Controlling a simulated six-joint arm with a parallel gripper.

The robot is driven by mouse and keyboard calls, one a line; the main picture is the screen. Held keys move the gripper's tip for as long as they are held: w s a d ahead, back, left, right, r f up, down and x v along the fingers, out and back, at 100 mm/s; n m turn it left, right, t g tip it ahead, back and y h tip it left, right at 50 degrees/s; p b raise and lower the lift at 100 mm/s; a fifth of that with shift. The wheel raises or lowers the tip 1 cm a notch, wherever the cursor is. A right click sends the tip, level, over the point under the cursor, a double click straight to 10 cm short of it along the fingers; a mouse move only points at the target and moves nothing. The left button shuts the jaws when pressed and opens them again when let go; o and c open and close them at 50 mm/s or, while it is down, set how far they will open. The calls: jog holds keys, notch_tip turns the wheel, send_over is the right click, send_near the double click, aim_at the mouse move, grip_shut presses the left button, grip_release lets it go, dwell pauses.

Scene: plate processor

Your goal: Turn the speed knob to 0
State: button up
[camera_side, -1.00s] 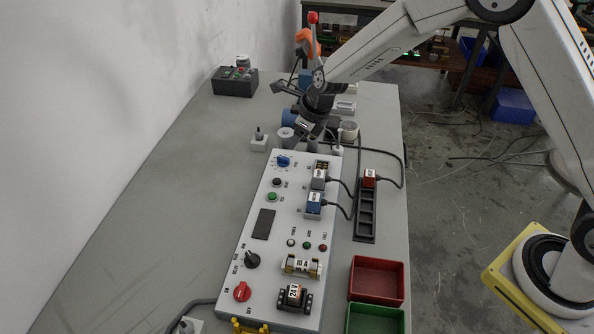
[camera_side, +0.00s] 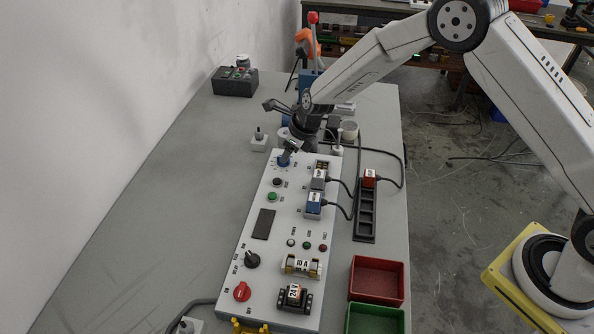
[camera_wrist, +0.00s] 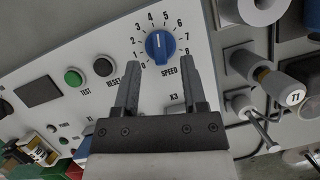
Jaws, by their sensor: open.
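The blue speed knob (camera_wrist: 160,46) sits on the white panel inside a printed number scale. Its white pointer line points up in the wrist view, roughly between 4 and 5. The 0 mark is at the lower left of the knob. My gripper (camera_wrist: 160,68) is open, with one finger on each side and the tips just short of the knob in the picture. I cannot tell whether they touch it. In the side view my gripper (camera_side: 288,150) is just above the knob (camera_side: 283,161) and partly hides it.
Green (camera_wrist: 74,77) and black (camera_wrist: 104,66) buttons lie left of the knob in the wrist view. A T1-labelled part (camera_wrist: 285,87) stands to the right. Plugs with cables (camera_side: 314,200) are on the panel's right side. Red (camera_side: 377,280) and green (camera_side: 375,320) bins stand beside the panel.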

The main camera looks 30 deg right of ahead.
jog(key=shift+x, duration=0.85)
grip_shut()
